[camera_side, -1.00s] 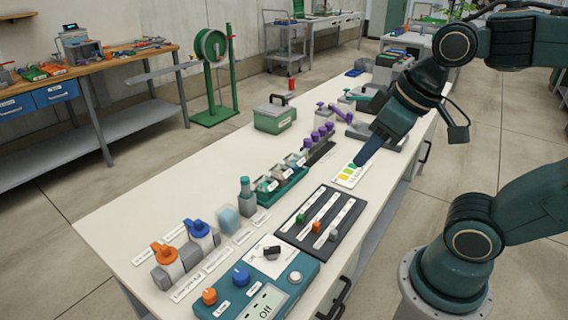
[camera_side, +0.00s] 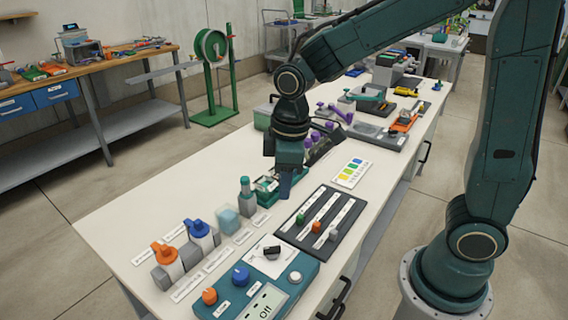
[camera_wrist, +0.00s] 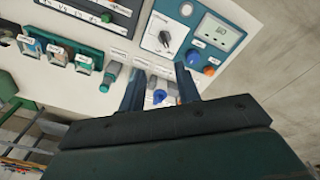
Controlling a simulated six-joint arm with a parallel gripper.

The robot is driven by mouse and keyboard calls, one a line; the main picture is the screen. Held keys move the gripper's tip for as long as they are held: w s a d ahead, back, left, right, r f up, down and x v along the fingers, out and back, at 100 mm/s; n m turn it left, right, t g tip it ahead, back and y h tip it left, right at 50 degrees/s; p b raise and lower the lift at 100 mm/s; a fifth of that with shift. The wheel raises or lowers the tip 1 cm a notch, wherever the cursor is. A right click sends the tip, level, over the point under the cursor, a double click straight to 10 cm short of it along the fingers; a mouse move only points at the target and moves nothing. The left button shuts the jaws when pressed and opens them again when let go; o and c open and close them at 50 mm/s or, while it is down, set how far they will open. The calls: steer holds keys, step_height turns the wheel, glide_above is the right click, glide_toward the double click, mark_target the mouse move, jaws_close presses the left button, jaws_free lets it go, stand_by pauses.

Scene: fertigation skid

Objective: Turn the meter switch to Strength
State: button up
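The meter is a teal panel (camera_side: 256,292) at the near end of the bench. Its black switch knob (camera_side: 272,251) sits on a white plate. In the wrist view the meter (camera_wrist: 229,51) is at upper right, with the switch knob (camera_wrist: 164,39) left of its blue and orange knobs. The position labels are too small to read. My gripper (camera_side: 284,192) points down over the bench, behind the meter and apart from it. In the wrist view my gripper (camera_wrist: 160,80) has its two fingers spread with nothing between them; the knob shows beyond them.
A dark slider panel (camera_side: 300,207) lies right of my gripper. A teal-capped bottle (camera_side: 247,197) and a rack of jars (camera_side: 265,184) stand close to its left. Orange (camera_side: 164,252) and blue (camera_side: 197,229) valves stand left of the meter.

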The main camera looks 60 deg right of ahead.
steer(key=n+g, duration=0.1)
steer(key=n, duration=0.1)
glide_above(272, 247)
step_height(272, 247, down, 5)
steer(key=shift+r, duration=0.2)
steer(key=shift+f, duration=6.9)
jaws_close()
